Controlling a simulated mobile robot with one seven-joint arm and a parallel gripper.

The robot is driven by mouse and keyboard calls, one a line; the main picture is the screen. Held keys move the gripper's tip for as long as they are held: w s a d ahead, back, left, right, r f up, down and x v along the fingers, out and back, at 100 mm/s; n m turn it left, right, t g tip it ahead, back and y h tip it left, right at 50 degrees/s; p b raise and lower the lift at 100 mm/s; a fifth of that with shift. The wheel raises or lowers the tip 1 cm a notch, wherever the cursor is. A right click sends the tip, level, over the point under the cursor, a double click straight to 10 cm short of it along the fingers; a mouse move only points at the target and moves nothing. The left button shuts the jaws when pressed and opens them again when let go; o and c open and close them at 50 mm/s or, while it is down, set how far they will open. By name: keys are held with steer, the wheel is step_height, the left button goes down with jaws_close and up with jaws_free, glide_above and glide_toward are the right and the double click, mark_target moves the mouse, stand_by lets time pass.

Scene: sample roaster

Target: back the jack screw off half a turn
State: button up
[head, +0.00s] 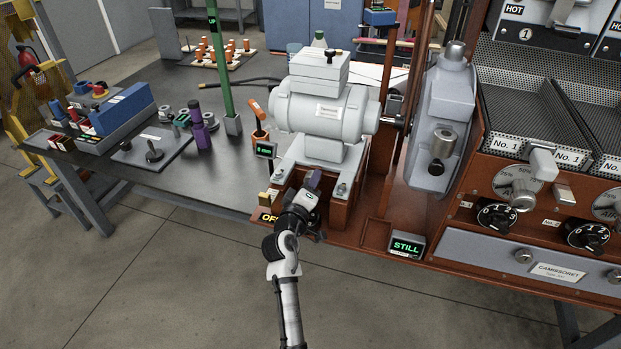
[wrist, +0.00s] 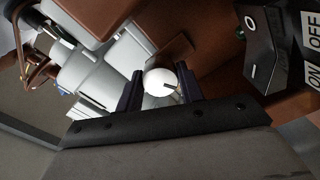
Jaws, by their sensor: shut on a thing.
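The jack screw (wrist: 157,82) shows in the wrist view as a round white head with a dark mark on its right side. My gripper (wrist: 160,90) is shut on it, with one dark finger on each side. In the head view my gripper (head: 311,188) is at the front of the motor's mount and hides the screw. The grey motor (head: 322,110) sits on its pale base plate (head: 345,172) above the brown frame.
A small green-lit display (head: 265,150) stands left of the motor. A switch box with ON and OFF labels (wrist: 285,45) is close by at the right of the wrist view. A display reads STILL (head: 406,245). A dark bench (head: 195,170) with tools lies left.

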steer(key=n+p, duration=0.4)
steer(key=n, duration=0.2)
steer(key=shift+r+n, duration=0.1)
steer(key=shift+n, duration=0.2)
steer(key=n+p, duration=0.3)
steer(key=n, duration=0.2)
stand_by(0.4)
steer(key=o, duration=1)
steer(key=shift+p, duration=0.3)
